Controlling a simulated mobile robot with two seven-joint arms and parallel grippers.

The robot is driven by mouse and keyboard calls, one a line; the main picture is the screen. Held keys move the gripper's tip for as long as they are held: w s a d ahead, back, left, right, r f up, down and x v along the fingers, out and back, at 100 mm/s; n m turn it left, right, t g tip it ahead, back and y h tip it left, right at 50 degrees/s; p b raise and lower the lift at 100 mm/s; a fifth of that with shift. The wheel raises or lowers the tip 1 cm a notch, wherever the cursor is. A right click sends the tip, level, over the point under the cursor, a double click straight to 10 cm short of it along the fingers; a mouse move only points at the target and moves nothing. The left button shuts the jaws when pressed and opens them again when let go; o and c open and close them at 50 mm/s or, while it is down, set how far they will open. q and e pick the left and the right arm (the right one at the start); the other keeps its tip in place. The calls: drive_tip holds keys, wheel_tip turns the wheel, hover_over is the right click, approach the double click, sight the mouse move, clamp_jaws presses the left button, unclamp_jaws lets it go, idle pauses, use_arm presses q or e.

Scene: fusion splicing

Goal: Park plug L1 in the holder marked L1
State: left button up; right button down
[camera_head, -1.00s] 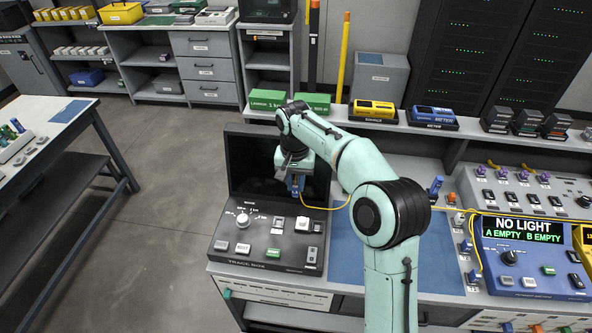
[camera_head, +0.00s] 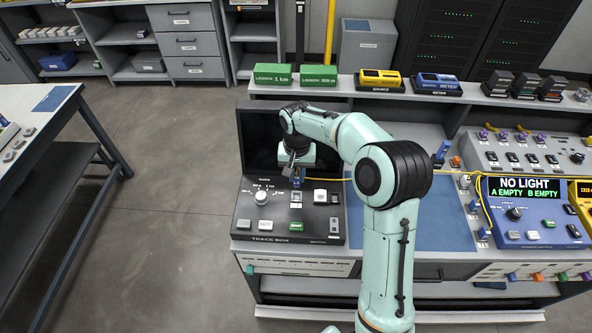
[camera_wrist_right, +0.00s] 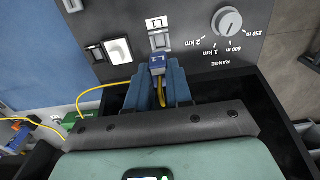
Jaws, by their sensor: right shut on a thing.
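My right gripper (camera_wrist_right: 160,85) is shut on a small blue plug (camera_wrist_right: 157,66) with a yellow cable. It holds the plug over the panel of the black trace box (camera_head: 262,225). In the right wrist view the plug's front end is at the lower edge of a grey socket (camera_wrist_right: 161,41). The upside-down marking (camera_wrist_right: 157,22) beside that socket looks like L1, but is small. I cannot tell whether the plug is inside the socket. No holder marked L1 can be read in the head view. My left gripper is not in view.
A range knob (camera_wrist_right: 227,21) and a white switch (camera_wrist_right: 118,50) flank the socket. The yellow cable runs right across the blue mat (camera_head: 440,235) towards the meter (camera_head: 530,215), which reads NO LIGHT. Small blue plugs stand along the mat's right edge.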

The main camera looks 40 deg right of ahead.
sight(296, 185)
drive_tip(key=shift+f+b, duration=1.25)
drive_tip(key=shift+f, duration=1.4)
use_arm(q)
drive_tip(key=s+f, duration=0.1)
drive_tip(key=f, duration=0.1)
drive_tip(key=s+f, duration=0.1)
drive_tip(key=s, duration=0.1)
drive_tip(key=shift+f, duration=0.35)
use_arm(e)
drive_tip(key=shift+f, duration=0.2)
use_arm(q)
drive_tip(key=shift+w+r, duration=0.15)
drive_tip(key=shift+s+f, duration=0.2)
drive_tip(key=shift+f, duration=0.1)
use_arm(e)
drive_tip(key=shift+f, duration=0.5)
drive_tip(key=c, duration=0.9)
unclamp_jaws()
drive_tip(key=shift+c, duration=0.2)
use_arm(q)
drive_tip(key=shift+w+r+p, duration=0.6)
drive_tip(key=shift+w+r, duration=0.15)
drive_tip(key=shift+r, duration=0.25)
use_arm(e)
wheel_tip(296, 185, up, 14)
drive_tip(key=shift+f, duration=0.25)
